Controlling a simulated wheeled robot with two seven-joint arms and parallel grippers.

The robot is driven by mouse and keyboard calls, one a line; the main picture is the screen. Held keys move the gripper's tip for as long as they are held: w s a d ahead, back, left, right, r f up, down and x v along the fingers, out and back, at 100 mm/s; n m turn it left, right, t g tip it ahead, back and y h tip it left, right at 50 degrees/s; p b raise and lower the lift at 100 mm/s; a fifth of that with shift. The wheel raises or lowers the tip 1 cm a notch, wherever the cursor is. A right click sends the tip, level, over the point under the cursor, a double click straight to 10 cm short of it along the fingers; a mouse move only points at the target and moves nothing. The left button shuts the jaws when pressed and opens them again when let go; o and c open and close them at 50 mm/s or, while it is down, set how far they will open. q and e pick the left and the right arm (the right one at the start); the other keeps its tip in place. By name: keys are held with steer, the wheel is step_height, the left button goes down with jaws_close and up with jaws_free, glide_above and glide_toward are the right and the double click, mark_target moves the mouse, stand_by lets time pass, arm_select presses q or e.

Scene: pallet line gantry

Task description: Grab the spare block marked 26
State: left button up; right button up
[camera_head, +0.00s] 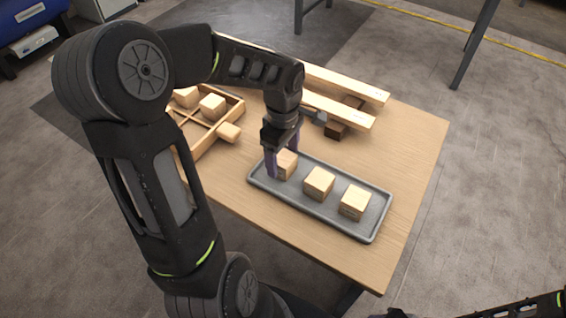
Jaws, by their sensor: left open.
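Three pale wooden blocks stand in a row in a grey tray (314,213) on the table: a left block (288,166), a middle block (319,184) and a right block (355,202). Dark marks show faintly on some sides, but I cannot read any number. My left gripper (282,164) points down at the left block, with its purple fingers open on either side of it. The fingers and wrist hide part of that block. I cannot tell whether the fingers touch it. My right gripper is out of view.
A wooden divided crate (208,144) with several blocks stands left of the tray, partly behind my left arm. A loose block (228,132) is at its right edge. A pallet-like stack of planks (345,111) lies at the back. The table's right side is clear.

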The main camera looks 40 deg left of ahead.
mark_target(283, 157)
arm_select(q)
steer(key=shift+f, duration=1.5)
steer(key=c, duration=1.5)
